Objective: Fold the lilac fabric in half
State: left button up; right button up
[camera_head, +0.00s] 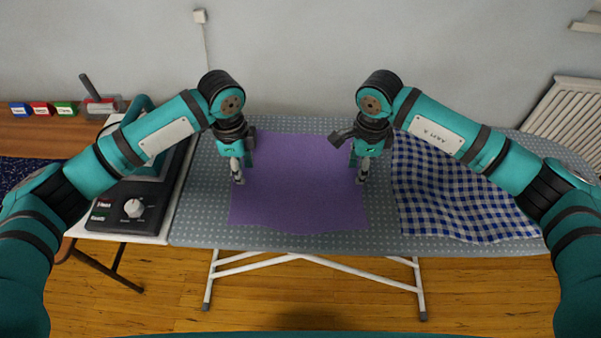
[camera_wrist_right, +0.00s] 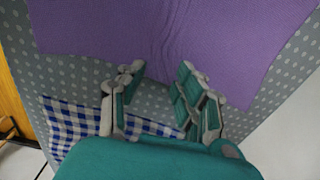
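The lilac fabric (camera_head: 300,185) lies spread out and nearly flat on the grey dotted ironing board. Its front edge is slightly wavy. My left gripper (camera_head: 238,181) points down at the fabric's left edge; its finger gap is too small to judge. My right gripper (camera_head: 361,181) points down at the fabric's right edge. In the right wrist view my right gripper's fingers (camera_wrist_right: 160,70) stand apart, with small wrinkles of the lilac fabric (camera_wrist_right: 215,35) in front of them. I cannot tell whether the fingertips touch the cloth.
A blue and white checked cloth (camera_head: 455,195) lies on the ironing board (camera_head: 300,244) right of the lilac fabric. A dark heat press (camera_head: 130,205) stands on a side table at the left. A strip of bare board lies in front of the fabric.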

pick_arm(q)
jog(key=shift+f, duration=0.15)
grip_shut()
pick_arm(e)
jog(key=shift+f, duration=0.15)
grip_shut()
pick_arm(q)
jog(key=shift+s+a, duration=0.1)
pick_arm(e)
jog(key=shift+s+d, duration=0.1)
jog(key=shift+s, duration=0.05)
